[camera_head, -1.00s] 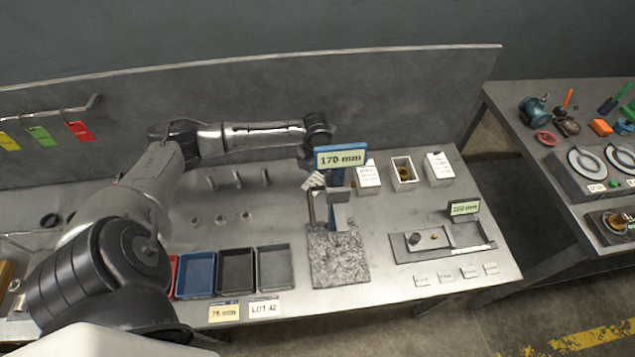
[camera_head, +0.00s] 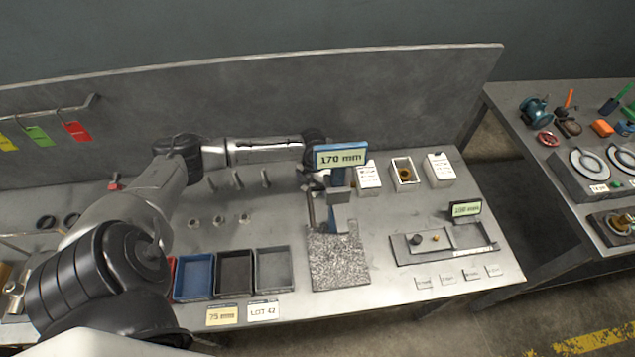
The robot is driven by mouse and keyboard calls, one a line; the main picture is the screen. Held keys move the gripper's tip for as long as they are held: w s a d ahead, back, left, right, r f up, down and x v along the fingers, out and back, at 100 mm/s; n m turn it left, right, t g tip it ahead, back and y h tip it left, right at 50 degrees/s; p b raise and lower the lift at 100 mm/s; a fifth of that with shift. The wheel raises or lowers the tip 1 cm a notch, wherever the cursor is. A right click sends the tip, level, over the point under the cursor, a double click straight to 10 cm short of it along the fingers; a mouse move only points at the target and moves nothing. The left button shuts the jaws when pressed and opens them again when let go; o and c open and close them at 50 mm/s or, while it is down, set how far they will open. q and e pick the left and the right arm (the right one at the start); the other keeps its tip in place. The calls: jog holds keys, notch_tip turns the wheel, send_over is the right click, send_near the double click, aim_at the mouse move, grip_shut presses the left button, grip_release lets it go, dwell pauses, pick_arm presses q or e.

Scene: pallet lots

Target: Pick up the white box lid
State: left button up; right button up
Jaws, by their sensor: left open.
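Three small white boxes stand at the back right of the bench in the head view. The left box (camera_head: 369,176) and the right box (camera_head: 438,166) show white tops with print. The middle box (camera_head: 397,164) is open with a brown round part inside. I cannot make out a separate white lid for certain. My left gripper (camera_head: 313,180) is open, pointing down just left of the boxes, mostly hidden behind the 170 mm display and its stand. Whether it touches anything there is hidden. My right gripper is not in view.
The blue-framed 170 mm display (camera_head: 341,157) stands close to my left gripper, above a grey speckled plate (camera_head: 338,262). Blue, dark and grey trays (camera_head: 274,286) lie at the front. A grey fixture (camera_head: 408,258) with a small display sits front right.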

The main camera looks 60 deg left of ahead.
pick_arm(q)
jog(key=shift+f, duration=0.15)
jog(key=shift+c, duration=0.3)
jog(key=c, duration=0.9)
